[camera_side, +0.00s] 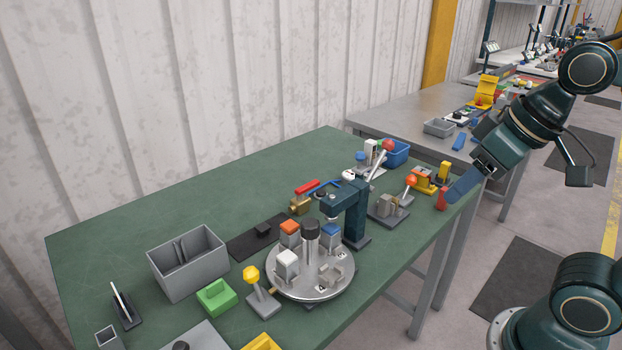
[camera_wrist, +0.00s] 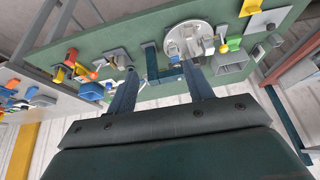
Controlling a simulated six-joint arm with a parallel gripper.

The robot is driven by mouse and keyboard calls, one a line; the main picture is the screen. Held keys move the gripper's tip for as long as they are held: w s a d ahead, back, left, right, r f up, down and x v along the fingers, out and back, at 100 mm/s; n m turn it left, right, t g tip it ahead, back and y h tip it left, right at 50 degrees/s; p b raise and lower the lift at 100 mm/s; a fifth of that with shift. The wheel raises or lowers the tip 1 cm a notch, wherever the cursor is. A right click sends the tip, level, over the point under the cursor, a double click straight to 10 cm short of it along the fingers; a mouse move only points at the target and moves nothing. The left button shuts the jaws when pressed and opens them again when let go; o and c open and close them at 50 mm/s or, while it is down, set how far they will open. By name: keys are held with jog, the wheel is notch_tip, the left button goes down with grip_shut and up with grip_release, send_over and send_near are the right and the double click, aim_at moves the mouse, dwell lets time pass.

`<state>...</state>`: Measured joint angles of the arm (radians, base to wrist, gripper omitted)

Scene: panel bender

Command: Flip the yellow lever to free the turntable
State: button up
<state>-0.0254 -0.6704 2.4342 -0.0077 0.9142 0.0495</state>
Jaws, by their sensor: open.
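The yellow lever (camera_side: 251,274), a yellow knob on a stem over a grey base, stands at the front left of the turntable. It also shows in the wrist view (camera_wrist: 223,49), to the right of the turntable. The round silver turntable (camera_side: 343,285) carries grey blocks with orange, white and blue tops around a dark central post. In the wrist view the turntable (camera_wrist: 172,47) lies beyond my fingertips. My gripper (camera_side: 452,194) is open and empty, near the bench's right edge and far from the yellow lever. In the wrist view my gripper's (camera_wrist: 160,68) two fingers stand wide apart.
A dark teal press column (camera_side: 355,215) stands behind the turntable. An orange-knobbed lever (camera_side: 411,181) and a red-knobbed lever (camera_side: 386,146) stand at the right. A grey bin (camera_side: 188,277) and a green block (camera_side: 216,297) lie left. The green bench's back left is clear.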

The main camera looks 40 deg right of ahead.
jog(key=w+a+r+g, duration=0.15)
jog(key=w+a, duration=0.25)
jog(key=w, duration=0.4)
jog(key=m+g, duration=0.3)
jog(key=g, duration=0.1)
send_over(251, 269)
notch_tip(251, 269, down, 10)
jog(key=shift+d+y, duration=0.3)
jog(key=shift+d, duration=0.15)
jog(key=shift+f, duration=0.1)
jog(key=f, duration=0.9)
jog(key=a+f, duration=0.1)
jog(key=f, duration=0.3)
jog(key=shift+f, duration=0.25)
grip_shut()
